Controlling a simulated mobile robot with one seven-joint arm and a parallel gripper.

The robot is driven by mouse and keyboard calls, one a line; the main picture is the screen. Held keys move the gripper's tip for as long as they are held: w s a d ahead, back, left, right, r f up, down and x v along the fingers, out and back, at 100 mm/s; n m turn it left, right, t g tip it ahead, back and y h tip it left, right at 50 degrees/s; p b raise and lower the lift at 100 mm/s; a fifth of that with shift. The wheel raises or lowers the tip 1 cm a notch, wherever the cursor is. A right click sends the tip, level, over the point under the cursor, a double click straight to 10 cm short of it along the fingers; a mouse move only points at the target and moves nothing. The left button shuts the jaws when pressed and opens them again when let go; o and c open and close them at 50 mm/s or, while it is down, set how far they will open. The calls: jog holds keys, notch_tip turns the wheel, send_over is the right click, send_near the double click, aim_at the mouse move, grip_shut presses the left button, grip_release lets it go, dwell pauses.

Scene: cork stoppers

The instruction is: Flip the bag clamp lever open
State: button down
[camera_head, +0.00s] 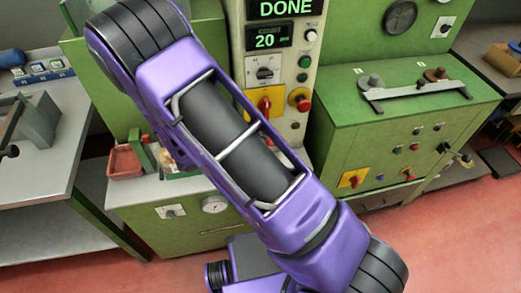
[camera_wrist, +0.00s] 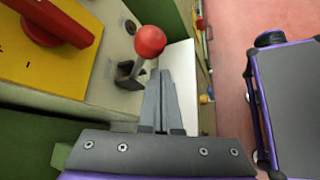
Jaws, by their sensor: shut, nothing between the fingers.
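In the wrist view a lever with a round red knob (camera_wrist: 150,41) stands out from a pale panel, on a dark bracket (camera_wrist: 131,76). It is likely the bag clamp lever, though no label shows. My gripper (camera_wrist: 162,72) is shut and empty, its fingertips just below and slightly right of the knob in the picture. I cannot tell whether they touch the lever. In the head view my purple arm crosses the middle and my gripper cannot be made out. I cannot identify the lever there.
A yellow plate with a red rotary switch (camera_wrist: 55,20) sits left of the lever. A white surface (camera_wrist: 182,85) lies behind my fingers. In the head view a panel reading DONE (camera_head: 286,9) stands behind my arm, and a red bin (camera_head: 126,161) rests on a green cabinet's top.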

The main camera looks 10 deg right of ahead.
jog(key=a+r, duration=0.3)
jog(key=a, duration=0.5)
jog(key=shift+w+a+r, duration=0.15)
jog(key=shift+a+r, duration=0.15)
jog(key=shift+r, duration=0.05)
